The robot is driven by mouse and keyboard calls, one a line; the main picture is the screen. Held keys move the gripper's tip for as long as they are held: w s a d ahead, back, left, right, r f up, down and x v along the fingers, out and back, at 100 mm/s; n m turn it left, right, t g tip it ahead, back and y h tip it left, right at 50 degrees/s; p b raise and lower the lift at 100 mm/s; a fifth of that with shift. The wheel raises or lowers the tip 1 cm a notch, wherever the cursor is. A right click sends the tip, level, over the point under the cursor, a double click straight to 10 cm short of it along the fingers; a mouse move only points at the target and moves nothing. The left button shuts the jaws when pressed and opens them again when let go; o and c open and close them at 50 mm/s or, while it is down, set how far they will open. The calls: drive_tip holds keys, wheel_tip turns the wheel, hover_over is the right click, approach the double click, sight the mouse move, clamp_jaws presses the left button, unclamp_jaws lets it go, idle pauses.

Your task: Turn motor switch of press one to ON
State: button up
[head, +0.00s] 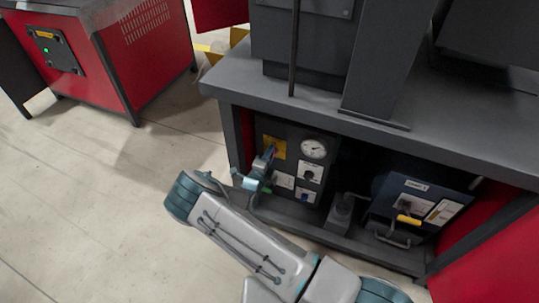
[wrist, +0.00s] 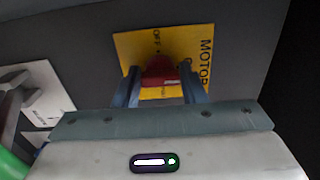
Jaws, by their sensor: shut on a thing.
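The motor switch is a red knob (wrist: 158,70) on a yellow plate (wrist: 205,45) marked MOTOR, with OFF readable above the knob in the wrist view. My gripper (wrist: 158,82) has one blue finger on each side of the knob and is shut on it. The rest of the plate's lettering is hidden, and I cannot tell exactly where the knob points. In the head view the yellow plate (head: 279,149) is on the dark panel under the press table, and my gripper (head: 269,154) reaches its left part, covering most of the knob.
Beside the plate are a round gauge (head: 314,148) and a white-plated switch (head: 310,172). A grey knob (wrist: 42,97) shows left in the wrist view. The table edge (head: 300,118) overhangs the panel. A blue box with a yellow handle (head: 408,219) stands right. Floor at left is clear.

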idle(0.4)
drive_tip(key=o, duration=1)
drive_tip(key=p+v, duration=0.2)
drive_tip(key=v, duration=1.2)
